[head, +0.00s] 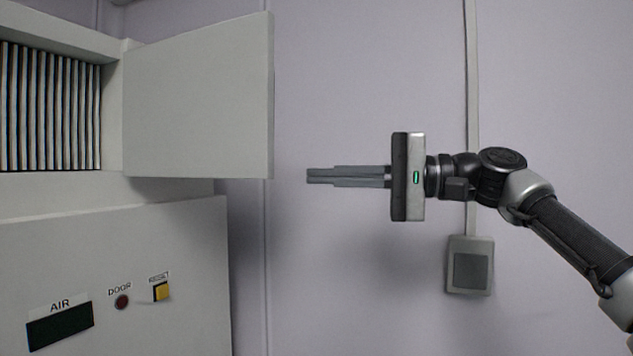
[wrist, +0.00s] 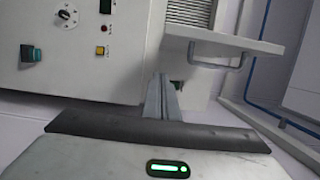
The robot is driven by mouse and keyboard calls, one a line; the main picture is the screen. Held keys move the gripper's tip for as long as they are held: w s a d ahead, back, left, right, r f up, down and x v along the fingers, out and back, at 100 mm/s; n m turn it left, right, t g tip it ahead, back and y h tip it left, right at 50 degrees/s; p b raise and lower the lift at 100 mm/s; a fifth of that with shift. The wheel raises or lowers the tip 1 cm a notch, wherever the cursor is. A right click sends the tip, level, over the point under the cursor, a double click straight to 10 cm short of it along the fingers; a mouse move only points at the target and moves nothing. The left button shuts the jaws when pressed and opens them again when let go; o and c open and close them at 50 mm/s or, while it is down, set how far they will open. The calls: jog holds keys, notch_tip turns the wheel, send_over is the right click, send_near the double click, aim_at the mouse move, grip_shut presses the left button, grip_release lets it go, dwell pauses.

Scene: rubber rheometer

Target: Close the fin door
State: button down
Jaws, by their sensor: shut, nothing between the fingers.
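The fin door (head: 200,100) is a pale flat panel, swung open from its hinge side beside the bank of fins (head: 50,105). My gripper (head: 308,176) is shut and empty. Its fingers point left, just right of the door's free edge and level with its lower corner, with a visible gap in the picture. In the wrist view the fingertips (wrist: 160,82) lie left of and below the door.
The machine's lower front (head: 190,260) carries an AIR display (head: 60,325), a dark red DOOR button (head: 122,301) and a yellow button (head: 161,291). A grey wall box (head: 470,265) with a conduit is behind my arm. Open space lies right of the door.

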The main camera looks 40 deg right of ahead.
aim_at(266, 177)
jog(key=shift+w+a+b, duration=0.15)
jog(key=shift+w+a, duration=0.6)
jog(key=shift+a, duration=0.65)
jog(key=shift+w+a+b, duration=0.15)
jog(key=shift+w+a, duration=0.65)
jog(key=shift+a, duration=0.55)
jog(key=shift+w+a+b, duration=0.15)
jog(key=shift+w+a, duration=0.6)
jog(key=shift+a, duration=0.65)
